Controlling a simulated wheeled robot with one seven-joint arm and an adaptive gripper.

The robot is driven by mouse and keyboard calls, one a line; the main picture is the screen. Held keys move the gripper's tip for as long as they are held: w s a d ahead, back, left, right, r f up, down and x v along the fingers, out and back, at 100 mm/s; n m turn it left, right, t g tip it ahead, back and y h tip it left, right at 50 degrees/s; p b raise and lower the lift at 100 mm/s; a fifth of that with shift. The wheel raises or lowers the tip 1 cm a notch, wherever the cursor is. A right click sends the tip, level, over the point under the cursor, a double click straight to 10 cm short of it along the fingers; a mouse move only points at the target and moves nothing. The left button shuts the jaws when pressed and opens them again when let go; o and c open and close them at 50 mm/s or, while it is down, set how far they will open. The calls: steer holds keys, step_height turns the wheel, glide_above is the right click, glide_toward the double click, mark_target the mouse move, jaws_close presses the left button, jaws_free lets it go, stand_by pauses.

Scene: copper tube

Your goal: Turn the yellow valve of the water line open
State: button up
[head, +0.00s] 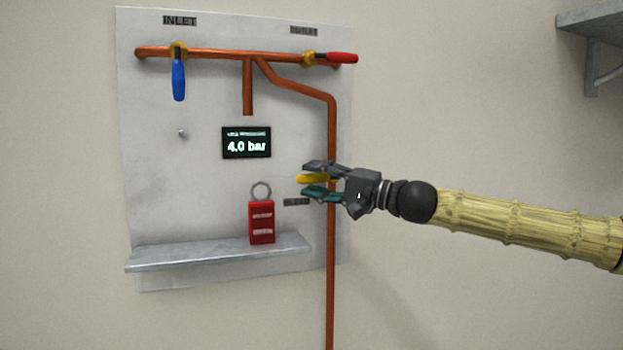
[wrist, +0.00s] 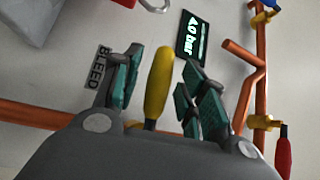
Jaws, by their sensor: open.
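The yellow valve handle (head: 312,179) is at the lower part of the vertical copper pipe (head: 331,135), and points left across it in the head view. My gripper (head: 318,181) is open, with one finger above the handle and one below it. In the wrist view the yellow handle (wrist: 158,85) stands between the green-padded fingers (wrist: 160,88), with visible gaps on both sides. The handle's base and valve body are hidden behind my gripper.
A blue handle (head: 179,80) hangs down at the inlet; a red handle (head: 342,58) points right at the outlet. A display (head: 246,143) reads 4.0 bar. A red padlock (head: 262,221) stands on the small shelf (head: 200,255). A BLEED label (wrist: 97,68) is beside one finger.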

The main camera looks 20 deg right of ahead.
steer(key=shift+w+a+r, duration=0.1)
steer(key=shift+w+a, duration=0.4)
jaws_close()
